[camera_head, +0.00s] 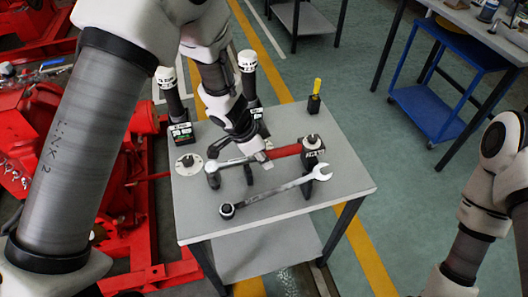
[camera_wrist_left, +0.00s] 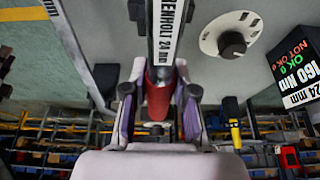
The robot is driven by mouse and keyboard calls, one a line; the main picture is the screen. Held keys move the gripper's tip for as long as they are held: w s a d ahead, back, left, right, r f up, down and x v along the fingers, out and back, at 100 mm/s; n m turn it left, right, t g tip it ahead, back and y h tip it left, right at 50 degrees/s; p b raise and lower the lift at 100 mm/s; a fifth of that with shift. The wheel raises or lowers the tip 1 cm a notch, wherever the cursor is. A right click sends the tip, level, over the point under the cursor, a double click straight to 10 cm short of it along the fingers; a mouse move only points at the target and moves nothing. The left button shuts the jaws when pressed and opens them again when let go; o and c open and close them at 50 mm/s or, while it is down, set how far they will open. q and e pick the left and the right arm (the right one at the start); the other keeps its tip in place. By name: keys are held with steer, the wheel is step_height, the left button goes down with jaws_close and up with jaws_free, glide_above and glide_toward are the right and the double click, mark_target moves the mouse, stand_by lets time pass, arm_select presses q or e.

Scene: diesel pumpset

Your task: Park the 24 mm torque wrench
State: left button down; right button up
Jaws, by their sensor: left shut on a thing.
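The torque wrench has a red grip (camera_head: 284,151) and a metal shaft, and lies across the grey table, its head to the left. My left gripper (camera_head: 262,155) is shut on it near the left end of the red grip. In the left wrist view the red grip (camera_wrist_left: 158,100) sits between the fingers of my left gripper (camera_wrist_left: 158,112), and the shaft label reads 24 mm. Black supports (camera_head: 213,180) stand by the wrench's head and at its grip end; whether the wrench touches them is unclear. My right gripper is outside the view.
A round dial (camera_head: 189,164) sits at the table's left. A 160 Nm, 24 mm display box (camera_wrist_left: 297,75) stands nearby. A yellow-handled tool (camera_head: 316,90) stands at the back. The table's front right (camera_head: 350,180) is clear.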

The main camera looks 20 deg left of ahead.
arm_select(q)
steer(key=shift+f, duration=0.3)
stand_by(0.4)
steer(key=shift+r+p, duration=0.15)
steer(key=shift+p, duration=0.2)
steer(key=shift+p, duration=0.4)
steer(key=shift+f+b, duration=0.7)
steer(key=shift+f, duration=0.4)
stand_by(0.4)
steer(key=c, duration=0.8)
jaws_free()
steer(key=shift+s, duration=0.1)
steer(key=shift+c, duration=0.2)
